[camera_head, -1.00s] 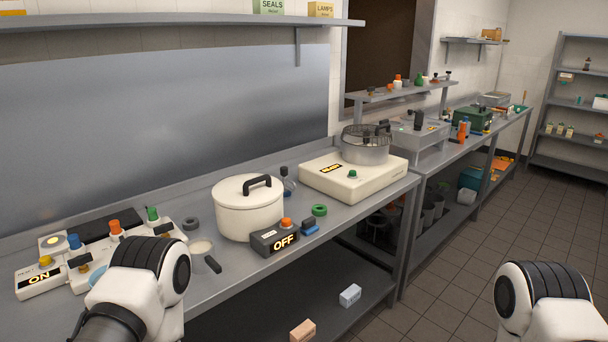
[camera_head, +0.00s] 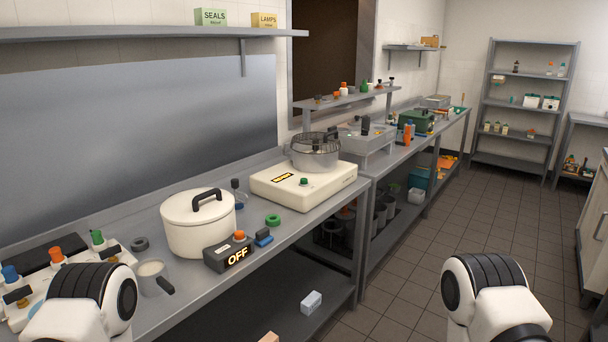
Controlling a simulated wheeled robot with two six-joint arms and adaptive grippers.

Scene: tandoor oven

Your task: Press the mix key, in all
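No key with a readable "mix" label shows. A white control panel with blue, orange and green knobs (camera_head: 97,237) lies at the lower left, partly hidden behind my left arm.
A metal mug (camera_head: 152,275) and a green ring (camera_head: 273,220) lie on the steel counter. A wall shelf (camera_head: 150,33) runs above it. More counters, with a green box (camera_head: 415,121), continue to the back. The tiled floor (camera_head: 410,225) at right is clear.

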